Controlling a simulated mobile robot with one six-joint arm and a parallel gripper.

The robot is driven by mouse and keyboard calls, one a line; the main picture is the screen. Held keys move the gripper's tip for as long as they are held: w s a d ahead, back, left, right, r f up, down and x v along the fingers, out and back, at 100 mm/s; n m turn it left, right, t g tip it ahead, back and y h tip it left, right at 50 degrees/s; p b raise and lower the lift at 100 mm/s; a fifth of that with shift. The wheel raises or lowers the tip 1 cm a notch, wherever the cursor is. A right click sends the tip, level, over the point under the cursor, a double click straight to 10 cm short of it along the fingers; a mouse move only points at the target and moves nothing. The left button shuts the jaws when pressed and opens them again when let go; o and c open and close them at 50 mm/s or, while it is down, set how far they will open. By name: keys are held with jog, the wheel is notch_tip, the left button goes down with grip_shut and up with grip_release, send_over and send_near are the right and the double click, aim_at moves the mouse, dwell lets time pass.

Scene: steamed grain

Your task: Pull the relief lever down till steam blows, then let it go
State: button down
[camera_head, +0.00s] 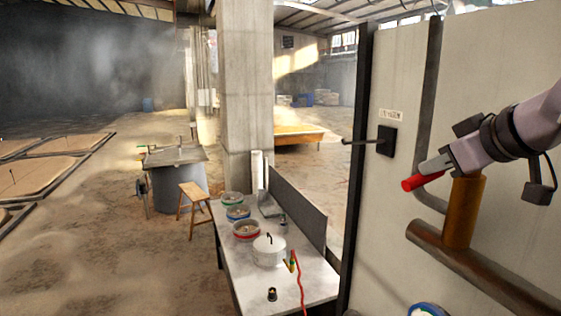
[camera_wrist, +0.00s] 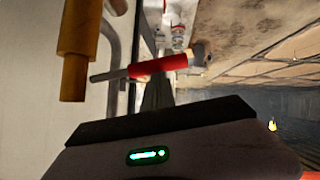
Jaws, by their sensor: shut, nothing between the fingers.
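The relief lever has a red grip (camera_head: 414,183) on a metal rod and slopes slightly down to the left in the head view. It joins the upright brass-brown valve (camera_head: 463,212) on a rusty pipe. My gripper (camera_head: 440,163) is shut and empty, right at the lever, overlapping the rod near the red grip. In the wrist view the red grip (camera_wrist: 158,66) lies across the picture, with the valve (camera_wrist: 78,50) to its left. The dark fingers of my gripper (camera_wrist: 157,93) show just below the grip. I cannot tell whether they touch it. No clear steam jet shows at the valve.
A pale panel (camera_head: 395,230) stands behind the lever, with a black switch box (camera_head: 386,141) and protruding rod. The rusty pipe (camera_head: 490,272) runs below. A work table (camera_head: 232,276) holds a white pot (camera_head: 269,250) and several bowls.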

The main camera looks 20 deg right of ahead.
notch_tip(320, 180, down, 7)
jog(key=d+n+h+b, duration=0.1)
jog(key=n+h+b, duration=0.1)
jog(key=b, duration=1)
jog(key=shift+d+t, duration=0.15)
jog(key=shift+t, duration=0.15)
jog(key=shift+s, duration=0.1)
dwell(0.7)
